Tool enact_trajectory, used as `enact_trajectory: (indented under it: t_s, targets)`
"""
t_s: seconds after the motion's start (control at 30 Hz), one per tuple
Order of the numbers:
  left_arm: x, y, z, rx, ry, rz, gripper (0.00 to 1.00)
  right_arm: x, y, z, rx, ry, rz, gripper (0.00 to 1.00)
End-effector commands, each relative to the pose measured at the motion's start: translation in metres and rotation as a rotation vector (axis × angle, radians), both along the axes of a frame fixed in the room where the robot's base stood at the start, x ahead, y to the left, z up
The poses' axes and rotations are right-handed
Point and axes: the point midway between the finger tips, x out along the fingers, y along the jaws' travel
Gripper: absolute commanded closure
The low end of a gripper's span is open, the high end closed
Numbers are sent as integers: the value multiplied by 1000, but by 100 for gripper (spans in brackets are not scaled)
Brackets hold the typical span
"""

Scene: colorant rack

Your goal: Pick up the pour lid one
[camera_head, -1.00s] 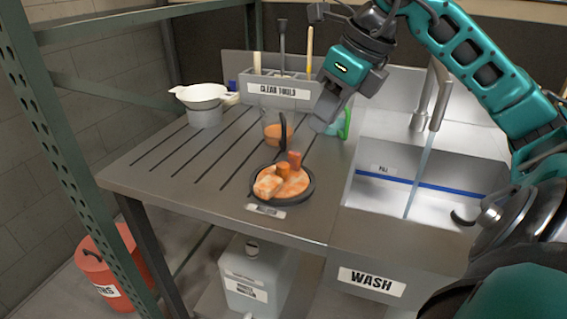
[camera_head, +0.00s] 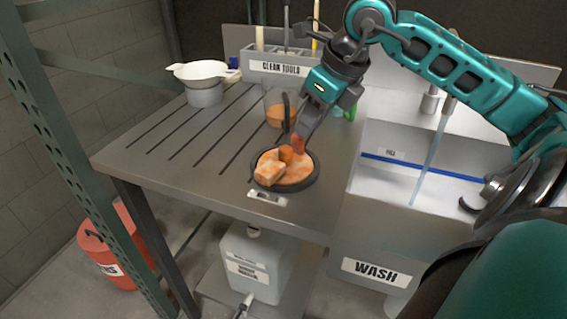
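A round dark tray (camera_head: 313,181) stands near the counter's front edge with several orange-stained pieces on it. They include a pale orange block (camera_head: 269,173), a small orange cylinder (camera_head: 286,153) and an upright reddish-orange piece (camera_head: 299,145) at the back right. I cannot tell which of these, if any, is the pour lid. My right gripper (camera_head: 303,133) points down with its fingertips at the upright piece; whether they touch it is unclear. The fingers overlap from this side, so their opening is hidden. My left gripper is out of view.
A clear beaker (camera_head: 274,113) with orange liquid stands close behind the tray. A white spouted bowl (camera_head: 198,71) sits on a pot at the back left. The clean tools holder (camera_head: 275,67) is at the back; the sink (camera_head: 390,190) is right.

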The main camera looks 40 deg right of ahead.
Motion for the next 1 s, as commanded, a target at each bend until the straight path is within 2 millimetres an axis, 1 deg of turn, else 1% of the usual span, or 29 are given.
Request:
enact_trajectory:
  t_s: [0.2,0.33,0.43,0.63,0.67,0.9,0.93,1.0]
  targets:
    - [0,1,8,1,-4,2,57,15,2,-18,2,0,0,74]
    - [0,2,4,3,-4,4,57,21,3,-35,3,1,0,74]
    - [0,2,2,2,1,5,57,22,4,-39,2,0,1,74]
    - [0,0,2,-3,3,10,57,23,4,-40,0,0,1,74]
    - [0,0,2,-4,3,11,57,23,4,-40,0,0,1,75]
    - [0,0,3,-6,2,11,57,23,3,-40,0,0,0,98]
    - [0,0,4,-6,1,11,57,23,3,-40,0,0,0,100]
    - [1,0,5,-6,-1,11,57,23,3,-40,0,0,0,100]
